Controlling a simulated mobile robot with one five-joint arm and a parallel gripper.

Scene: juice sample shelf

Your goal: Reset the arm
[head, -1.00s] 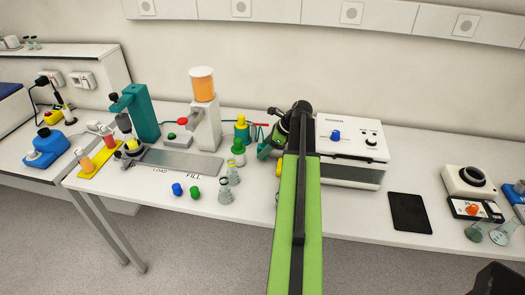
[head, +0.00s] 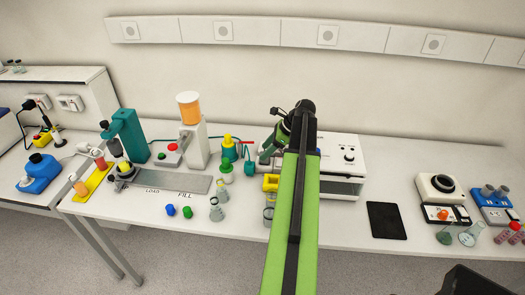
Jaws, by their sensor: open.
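My green arm reaches up from the bottom of the head view over the bench. My gripper (head: 268,155) is at its far end, above the bench, just left of the white instrument box (head: 345,160). The jaws are open, with nothing seen between them. The arm hides the left part of the box and some of the bench.
A teal press (head: 127,137) and a juice dispenser (head: 193,135) stand at the left. Blue (head: 171,210) and green (head: 187,212) caps lie near the front edge. A yellow holder (head: 270,183) is beside my arm. A black pad (head: 387,220) lies at right.

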